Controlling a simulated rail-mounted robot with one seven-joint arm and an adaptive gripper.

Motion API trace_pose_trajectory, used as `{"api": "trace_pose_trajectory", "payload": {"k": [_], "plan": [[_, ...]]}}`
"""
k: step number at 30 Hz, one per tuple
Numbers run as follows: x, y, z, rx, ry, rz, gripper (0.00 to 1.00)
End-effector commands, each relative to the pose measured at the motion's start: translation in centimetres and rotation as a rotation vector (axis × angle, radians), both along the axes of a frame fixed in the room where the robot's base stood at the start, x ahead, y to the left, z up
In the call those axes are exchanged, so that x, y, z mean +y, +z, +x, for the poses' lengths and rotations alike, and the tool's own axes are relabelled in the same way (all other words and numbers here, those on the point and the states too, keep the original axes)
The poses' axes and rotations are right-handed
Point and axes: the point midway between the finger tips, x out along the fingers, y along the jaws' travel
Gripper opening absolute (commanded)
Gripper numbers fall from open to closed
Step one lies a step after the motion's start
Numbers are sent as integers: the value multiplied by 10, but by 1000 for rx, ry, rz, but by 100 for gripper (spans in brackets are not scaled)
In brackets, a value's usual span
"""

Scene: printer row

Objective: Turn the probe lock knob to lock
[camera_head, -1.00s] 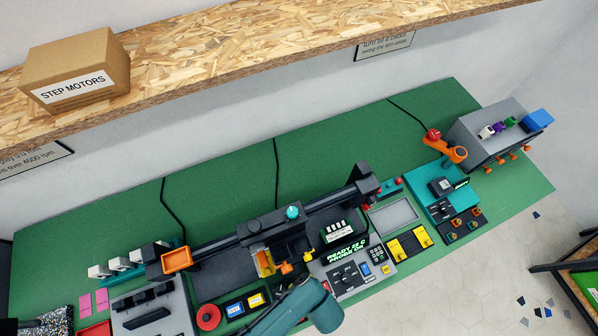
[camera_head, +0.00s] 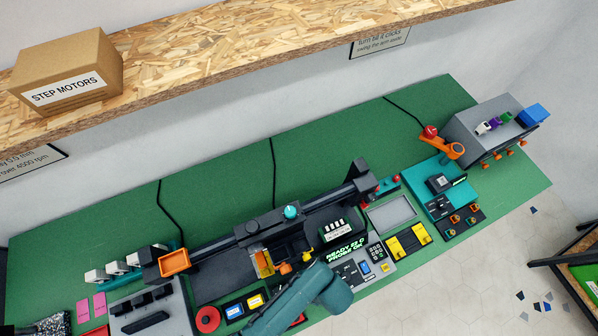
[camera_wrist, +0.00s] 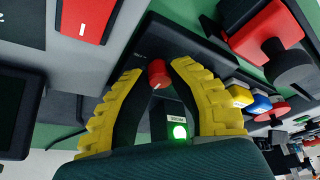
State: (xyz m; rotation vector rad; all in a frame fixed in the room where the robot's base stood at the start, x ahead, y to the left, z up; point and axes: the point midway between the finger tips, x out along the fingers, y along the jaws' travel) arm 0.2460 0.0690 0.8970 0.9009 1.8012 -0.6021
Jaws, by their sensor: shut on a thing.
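In the wrist view, a small red knob (camera_wrist: 158,73) with a pale mark stands on a dark panel. The yellow and black fingers of my gripper (camera_wrist: 159,70) are closed in on both sides of it and hold it between their tips. Below it, between the fingers, is a lit green light (camera_wrist: 180,131) with a small white label. I cannot read the wording by the knob. In the head view my teal arm hides the gripper and the knob. The console display (camera_head: 345,250) there shows green text beginning "READY".
In the wrist view, a large red part (camera_wrist: 265,35) and yellow and blue buttons (camera_wrist: 258,103) are close on the right. A red panel (camera_wrist: 88,18) is at upper left. In the head view, a grey tray (camera_head: 391,215) and yellow block (camera_head: 408,241) lie right of the console.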

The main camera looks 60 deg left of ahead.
Motion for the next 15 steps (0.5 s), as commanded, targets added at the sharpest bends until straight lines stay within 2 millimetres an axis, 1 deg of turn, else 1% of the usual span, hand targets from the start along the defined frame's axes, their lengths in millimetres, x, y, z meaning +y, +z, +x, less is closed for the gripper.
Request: {"api": "trace_pose_trajectory", "payload": {"k": [8, 9, 11, 12, 13, 15], "plan": [[-1, -2, -1, 1, -1, -2, 0], [-1, -2, -1, 1, -1, -2, 29], [0, -2, -1, 1, -1, -2, 40], [0, -1, -1, 1, -1, -2, 48], [0, -1, -1, 1, -1, -1, 52], [0, -1, -1, 1, -2, 0, 52]]}}
